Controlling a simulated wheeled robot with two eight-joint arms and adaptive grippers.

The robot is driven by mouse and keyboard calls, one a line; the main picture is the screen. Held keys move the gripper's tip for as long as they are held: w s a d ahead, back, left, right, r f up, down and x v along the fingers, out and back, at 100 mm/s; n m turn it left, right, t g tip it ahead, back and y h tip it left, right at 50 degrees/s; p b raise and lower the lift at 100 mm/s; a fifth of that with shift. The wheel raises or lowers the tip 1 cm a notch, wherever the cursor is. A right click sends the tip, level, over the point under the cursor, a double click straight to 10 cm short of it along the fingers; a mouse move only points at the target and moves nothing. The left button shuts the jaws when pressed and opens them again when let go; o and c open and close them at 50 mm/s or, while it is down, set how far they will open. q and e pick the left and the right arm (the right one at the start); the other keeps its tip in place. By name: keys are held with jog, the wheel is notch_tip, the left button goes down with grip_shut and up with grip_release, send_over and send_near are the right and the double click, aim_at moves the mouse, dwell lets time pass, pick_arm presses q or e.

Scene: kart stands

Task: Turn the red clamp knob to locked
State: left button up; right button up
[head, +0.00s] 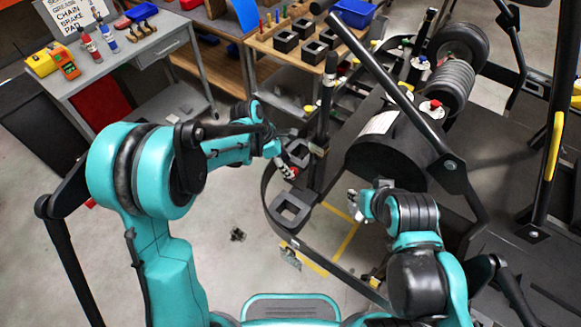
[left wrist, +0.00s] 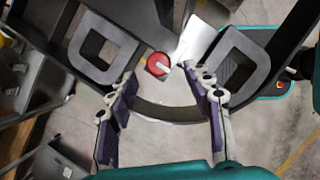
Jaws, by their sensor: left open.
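The red clamp knob (left wrist: 158,65) shows in the left wrist view with a pale bar across its face. It sits on the kart stand's dark frame between two square-holed blocks. My left gripper (left wrist: 166,82) is open, with one finger on each side of and just short of the knob, not touching it as far as I can see. In the head view my left gripper (head: 286,160) is by the stand's upright post, and a bit of the red knob (head: 294,171) shows at its tips. My right gripper (head: 361,206) is beside the stand; its fingers are too small to read.
A dark square-holed block (head: 291,209) sits on the stand's curved front rail. A black drum with a red cap (head: 430,106) is to the right. A grey workbench (head: 130,50) and a wooden bench stand behind. The floor (head: 225,275) in front is mostly open.

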aim_at(293, 171)
pick_arm(q)
jog(key=x, duration=0.3)
jog(key=shift+w+b, duration=0.1)
jog(key=shift+b, duration=0.2)
jog(key=shift+d+f, duration=0.2)
jog(key=shift+f, duration=0.35)
jog(key=c, duration=1.2)
